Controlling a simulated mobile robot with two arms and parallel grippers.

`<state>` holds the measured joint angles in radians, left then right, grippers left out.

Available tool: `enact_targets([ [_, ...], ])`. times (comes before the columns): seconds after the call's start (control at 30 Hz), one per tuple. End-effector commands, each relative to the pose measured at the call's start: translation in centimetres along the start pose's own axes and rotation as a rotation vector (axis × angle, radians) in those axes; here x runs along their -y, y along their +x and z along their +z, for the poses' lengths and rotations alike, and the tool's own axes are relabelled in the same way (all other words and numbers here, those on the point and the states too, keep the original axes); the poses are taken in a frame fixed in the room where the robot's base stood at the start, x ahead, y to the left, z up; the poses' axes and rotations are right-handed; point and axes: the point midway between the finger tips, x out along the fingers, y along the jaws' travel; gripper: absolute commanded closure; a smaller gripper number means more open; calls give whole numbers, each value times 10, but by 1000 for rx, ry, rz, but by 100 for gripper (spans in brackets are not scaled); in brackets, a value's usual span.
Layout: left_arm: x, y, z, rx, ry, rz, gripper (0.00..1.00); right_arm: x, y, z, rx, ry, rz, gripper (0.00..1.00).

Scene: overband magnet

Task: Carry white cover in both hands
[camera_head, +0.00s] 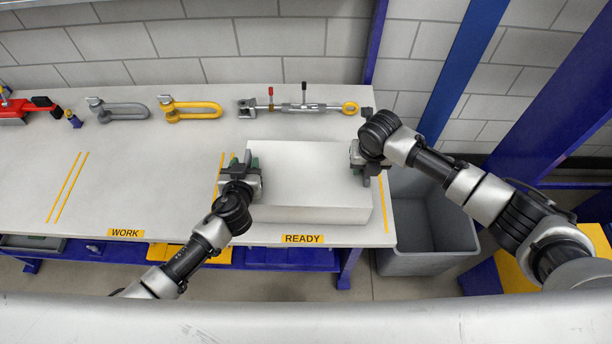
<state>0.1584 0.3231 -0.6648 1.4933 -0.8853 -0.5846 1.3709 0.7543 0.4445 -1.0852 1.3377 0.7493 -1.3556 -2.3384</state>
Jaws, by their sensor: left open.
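The white cover (312,177) is a pale box shape lying on the right part of the workbench, over the READY area. My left gripper (248,168) is open at the cover's left end, close against it; I cannot tell whether it touches. My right gripper (364,156) is at the cover's right end, near its back corner. The angle hides whether its fingers are open or shut. The cover rests on the bench, and its far and end faces are partly hidden by the grippers.
The bench top (150,190) is clear to the left. Along its back lie a red tool (18,112), a grey shackle (120,111), a yellow shackle (192,109) and a turnbuckle-like rod (300,107). A grey bin (425,262) stands right of the bench, near blue posts.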

Motion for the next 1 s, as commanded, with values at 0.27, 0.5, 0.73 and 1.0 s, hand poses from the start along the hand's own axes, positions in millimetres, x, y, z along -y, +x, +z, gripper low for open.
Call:
enact_targets([
  [0.27, 0, 0, 0, 0, 0, 0, 69, 0, 0, 0, 0, 0, 0, 70],
  [0.5, 0, 0, 0, 0, 0, 0, 100, 0, 0, 0, 0, 1, 0, 100],
  [0.73, 0, 0, 0, 0, -1, -1, 100, 0, 0, 0, 0, 1, 1, 100],
  [1.0, 0, -1, -5, -1, -2, -3, 100, 0, -5, 1, 1, 2, 2, 100],
])
